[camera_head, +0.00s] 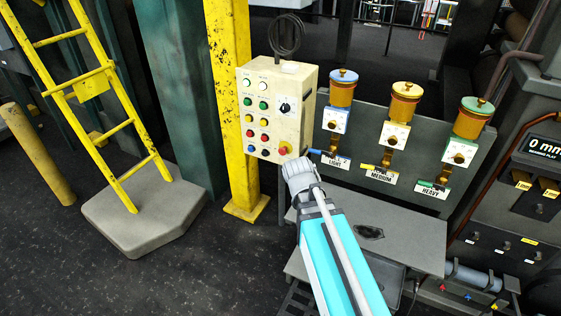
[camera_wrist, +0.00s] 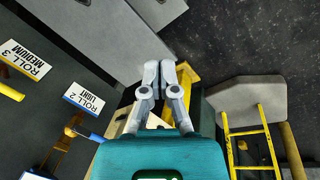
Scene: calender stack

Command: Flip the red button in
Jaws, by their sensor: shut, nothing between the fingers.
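A cream control box (camera_head: 275,75) is mounted by the yellow post, with white, green, yellow, dark and red round buttons and a black rotary knob. A small red button (camera_head: 265,137) is in its right column. A larger red button on a yellow base (camera_head: 284,149) is at the lower right corner. My gripper (camera_head: 292,163) is just below this corner in the head view; whether it touches the box cannot be told. In the wrist view my gripper (camera_wrist: 167,66) is shut and empty, its fingertips together. The box (camera_wrist: 155,121) is mostly hidden behind it there, and no button shows.
To the right, a grey panel (camera_head: 345,180) carries three oilers with small coloured levers, close to my gripper. A grey plate (camera_head: 410,239) lies below. The yellow post (camera_head: 233,120) stands left of the box.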

